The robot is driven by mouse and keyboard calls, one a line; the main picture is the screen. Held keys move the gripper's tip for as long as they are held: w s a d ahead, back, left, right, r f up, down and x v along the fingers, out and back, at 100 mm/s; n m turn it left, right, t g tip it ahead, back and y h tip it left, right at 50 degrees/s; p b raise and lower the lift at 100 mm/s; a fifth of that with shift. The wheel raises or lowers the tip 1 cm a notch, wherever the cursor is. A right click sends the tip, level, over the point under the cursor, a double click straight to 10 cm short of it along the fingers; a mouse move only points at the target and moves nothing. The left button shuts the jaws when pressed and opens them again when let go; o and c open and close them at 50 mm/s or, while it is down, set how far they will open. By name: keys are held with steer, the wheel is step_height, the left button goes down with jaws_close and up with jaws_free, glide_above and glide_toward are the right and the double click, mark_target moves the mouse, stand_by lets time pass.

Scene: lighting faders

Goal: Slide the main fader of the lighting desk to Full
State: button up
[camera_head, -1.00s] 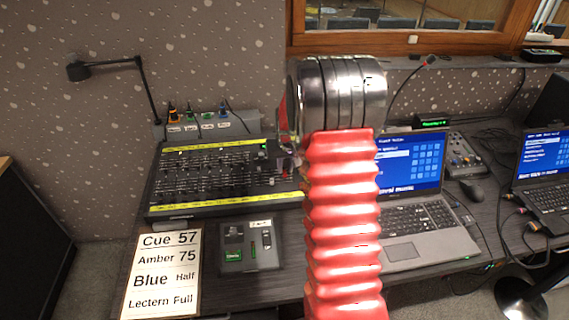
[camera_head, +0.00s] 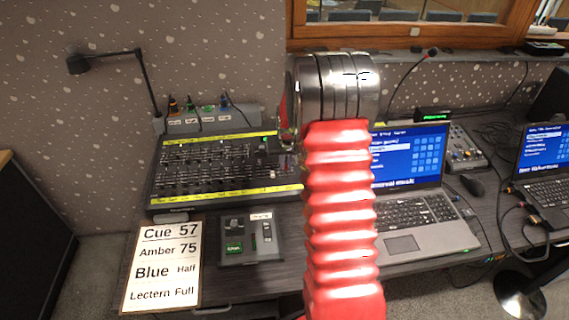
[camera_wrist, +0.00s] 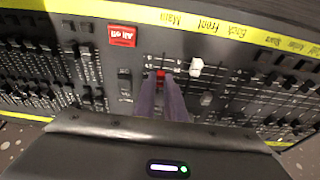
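The lighting desk (camera_head: 172,205) is a black panel with yellow label strips, at the left of the table in the head view. In the wrist view its labels are upside down. The main fader (camera_wrist: 160,76) has a red cap, in line with the "Main" label and near that label's end of its slot. My gripper (camera_wrist: 159,84) has two purple fingers, one on each side of this cap, with hardly any gap; it looks shut on it. The fingers hide the slot below. In the head view my wrist and red arm sleeve hide the desk's right end.
A white-capped fader (camera_wrist: 196,67) stands close beside the fingers. A red "All off" button (camera_wrist: 122,36) is on the other side. A cue card (camera_head: 163,265), a small control box (camera_head: 250,240) and a laptop (camera_head: 410,215) lie around the desk. A bent lamp (camera_head: 110,60) stands behind.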

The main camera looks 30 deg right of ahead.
steer(key=shift+w+d+r, duration=0.1)
steer(key=shift+w+d, duration=0.2)
steer(key=shift+w, duration=0.4)
steer(key=shift+w+d+r, duration=0.1)
steer(key=shift+w+d, duration=0.2)
steer(key=shift+w, duration=0.4)
steer(key=o, duration=0.5)
steer(key=shift+c, duration=0.2)
steer(key=shift+r, duration=0.1)
steer(key=shift+r, duration=1.05)
steer(key=shift+r, duration=0.1)
steer(key=v, duration=1.3)
steer(key=shift+s+r, duration=0.15)
steer(key=shift+r, duration=0.15)
